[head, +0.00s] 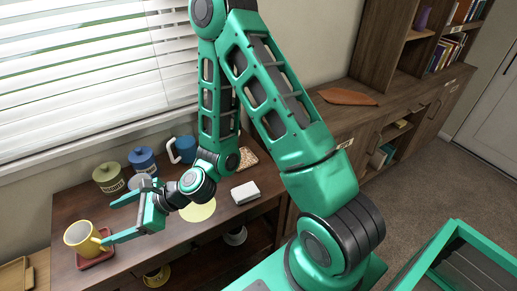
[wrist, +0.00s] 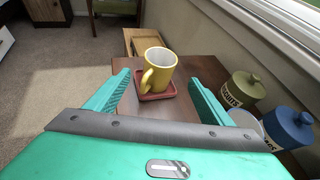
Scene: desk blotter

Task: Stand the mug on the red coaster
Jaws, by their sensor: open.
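The yellow mug (head: 82,237) stands upright on the red coaster (head: 97,261) at the left end of the dark desk. The wrist view shows the mug (wrist: 161,66) within the rim of the square coaster (wrist: 157,95), its handle toward my gripper. My gripper (head: 109,221) is open and empty. In the wrist view its two fingers (wrist: 158,84) lie left and right of the mug, with gaps on both sides. In the head view one fingertip is close to the handle; I cannot tell whether it touches.
A green canister (head: 107,179) and a blue canister (head: 143,161) stand at the back by the window. A yellow disc (head: 198,211) and a white block (head: 245,192) lie to the right. The desk's front middle is clear.

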